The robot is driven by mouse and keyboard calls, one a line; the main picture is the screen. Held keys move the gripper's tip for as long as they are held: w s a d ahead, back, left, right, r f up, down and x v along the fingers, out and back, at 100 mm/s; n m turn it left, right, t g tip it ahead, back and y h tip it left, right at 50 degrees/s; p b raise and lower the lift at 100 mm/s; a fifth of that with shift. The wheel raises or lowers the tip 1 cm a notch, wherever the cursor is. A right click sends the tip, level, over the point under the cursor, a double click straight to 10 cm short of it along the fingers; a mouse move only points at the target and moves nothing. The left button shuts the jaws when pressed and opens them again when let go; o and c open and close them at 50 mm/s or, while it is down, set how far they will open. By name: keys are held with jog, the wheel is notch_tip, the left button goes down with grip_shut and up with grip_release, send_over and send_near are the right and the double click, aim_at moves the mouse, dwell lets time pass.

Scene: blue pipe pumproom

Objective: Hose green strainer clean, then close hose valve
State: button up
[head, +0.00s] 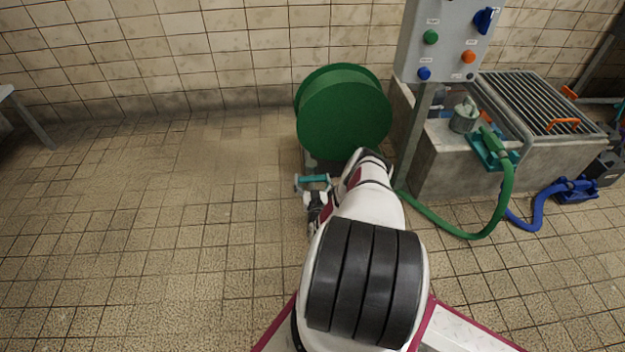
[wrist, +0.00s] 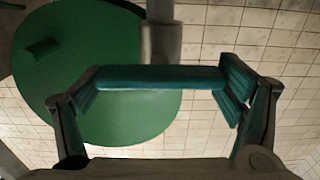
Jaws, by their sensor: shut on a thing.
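My gripper (head: 317,190) is low on the near left side of the green hose reel. It is shut on a teal valve handle (wrist: 160,77), gripped across its length between the two fingers. A grey stem (wrist: 161,40) rises behind the handle in the wrist view. The green hose (head: 508,190) loops over the floor up to a nozzle (head: 490,141) resting in a green cradle (head: 483,158) on the concrete ledge. A grey-green pot-like strainer (head: 463,120) stands just left of the nozzle. I cannot tell how dirty it is; no water stream shows.
The hose reel (head: 343,112) stands near the tiled wall. A grey control box (head: 447,45) on a post is right of it. A concrete basin (head: 450,165) with a metal grate (head: 535,100) is at right, with a blue hose (head: 538,210). The left floor is free.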

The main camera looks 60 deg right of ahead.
jog(key=shift+n, duration=0.3)
jog(key=n+p, duration=0.1)
jog(key=n, duration=0.2)
jog(key=shift+w+a+n, duration=0.1)
jog(key=shift+w+n, duration=0.05)
jog(key=shift+n, duration=0.25)
jog(key=n, duration=0.4)
jog(key=shift+a+f+n, duration=0.1)
jog(key=shift+n, duration=0.2)
jog(key=n+b, duration=0.1)
jog(key=n, duration=0.4)
jog(key=shift+f, duration=0.1)
jog(key=shift+f+n, duration=0.1)
jog(key=shift+n, duration=1.9)
jog(key=o, duration=1)
